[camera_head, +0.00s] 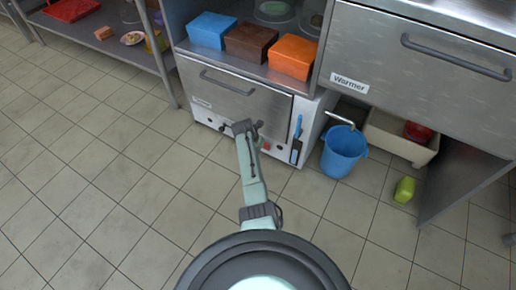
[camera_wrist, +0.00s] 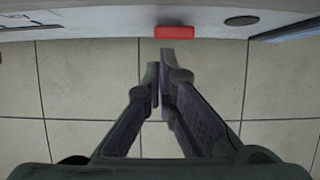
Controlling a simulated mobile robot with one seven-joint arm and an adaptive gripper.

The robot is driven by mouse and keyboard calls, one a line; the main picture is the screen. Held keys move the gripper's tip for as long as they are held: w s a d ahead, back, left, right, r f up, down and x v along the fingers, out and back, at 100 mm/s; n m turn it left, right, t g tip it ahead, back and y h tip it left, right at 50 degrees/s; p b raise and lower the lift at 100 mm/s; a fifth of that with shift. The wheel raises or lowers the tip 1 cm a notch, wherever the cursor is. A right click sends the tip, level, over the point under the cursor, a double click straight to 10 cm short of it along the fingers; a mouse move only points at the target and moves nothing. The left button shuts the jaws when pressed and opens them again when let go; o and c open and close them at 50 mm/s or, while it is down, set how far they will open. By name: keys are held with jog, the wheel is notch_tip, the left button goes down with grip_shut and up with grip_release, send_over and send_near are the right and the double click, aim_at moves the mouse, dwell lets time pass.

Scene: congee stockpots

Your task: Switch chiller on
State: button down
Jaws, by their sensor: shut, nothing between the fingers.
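A low metal appliance with a drawer front (camera_head: 235,95) stands under the counter. Its small label (camera_head: 202,102) is too blurred to read, so I cannot tell for sure that it is the chiller. A white control strip along its bottom carries a red switch (camera_head: 266,146) and a dark round knob (camera_head: 280,149). In the wrist view the red switch (camera_wrist: 175,32) lies just beyond my fingertips and slightly right, with the knob (camera_wrist: 242,20) farther right. My gripper (camera_head: 246,127) is shut and empty in front of the strip. It also shows in the wrist view (camera_wrist: 158,72). Contact with the switch is not visible.
Blue (camera_head: 212,30), brown (camera_head: 250,42) and orange (camera_head: 291,56) boxes sit above the appliance. A blue-and-black item (camera_head: 297,138) is at its right end. A blue bucket (camera_head: 343,152) and a green object (camera_head: 404,189) are on the floor to the right. Tiled floor at left is clear.

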dwell(0.3)
jog(key=shift+w+d+r, duration=0.2)
jog(key=shift+w, duration=0.15)
jog(key=shift+w+d+r, duration=0.15)
jog(key=shift+w, duration=0.2)
jog(key=shift+p, duration=0.35)
jog(key=shift+r+p, duration=0.8)
jog(key=shift+r, duration=0.05)
